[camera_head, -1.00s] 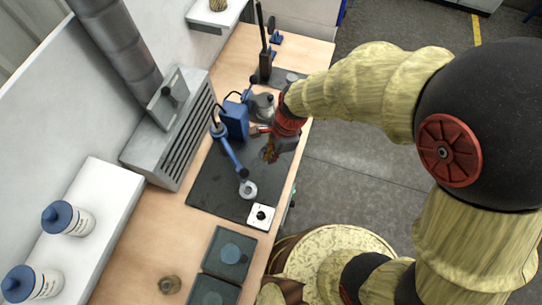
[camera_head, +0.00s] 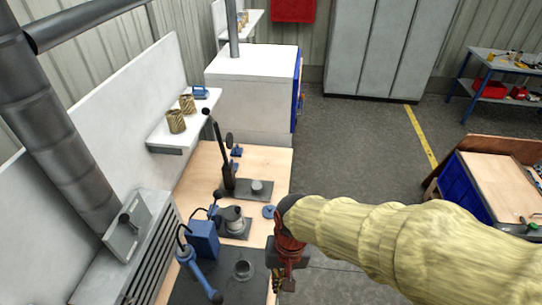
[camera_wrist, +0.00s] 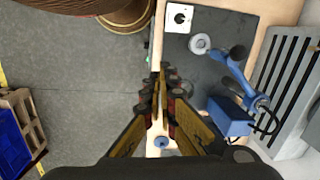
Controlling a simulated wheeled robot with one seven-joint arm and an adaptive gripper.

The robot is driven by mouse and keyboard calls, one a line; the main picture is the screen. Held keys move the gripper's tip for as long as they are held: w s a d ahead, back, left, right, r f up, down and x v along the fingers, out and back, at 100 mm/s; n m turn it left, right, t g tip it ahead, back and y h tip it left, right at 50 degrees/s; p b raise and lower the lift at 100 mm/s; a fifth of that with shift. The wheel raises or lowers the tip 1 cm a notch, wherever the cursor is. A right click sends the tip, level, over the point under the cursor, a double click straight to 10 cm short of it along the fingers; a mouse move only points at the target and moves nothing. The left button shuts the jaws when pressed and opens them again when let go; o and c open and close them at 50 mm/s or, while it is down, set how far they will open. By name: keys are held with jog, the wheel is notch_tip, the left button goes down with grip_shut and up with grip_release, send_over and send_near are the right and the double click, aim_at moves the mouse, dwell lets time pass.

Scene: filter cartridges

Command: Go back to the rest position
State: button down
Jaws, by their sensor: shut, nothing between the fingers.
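My gripper (camera_head: 285,284) hangs at the right edge of the wooden bench (camera_head: 270,165) in the head view, beside the black mat (camera_head: 215,290). In the wrist view my gripper (camera_wrist: 162,75) points down with its fingers together and nothing between them. The bench edge and the grey floor lie below it. My arm comes in from the right, in a yellow cover, and hides part of the floor.
On the bench stand a blue box (camera_head: 203,240), a blue jointed arm (camera_head: 198,272), a lever press (camera_head: 228,170) and a grey vent unit (camera_head: 130,260). A wall shelf (camera_head: 185,125) holds ribbed cartridges. Open floor (camera_head: 350,150) lies right of the bench.

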jog(key=s+d+t+h+b, duration=0.1)
jog(key=d+t+b, duration=0.5)
jog(key=d+b, duration=1)
jog(key=shift+d+f+b, duration=0.3)
jog(key=shift+d+b, duration=0.1)
jog(key=shift+d, duration=0.05)
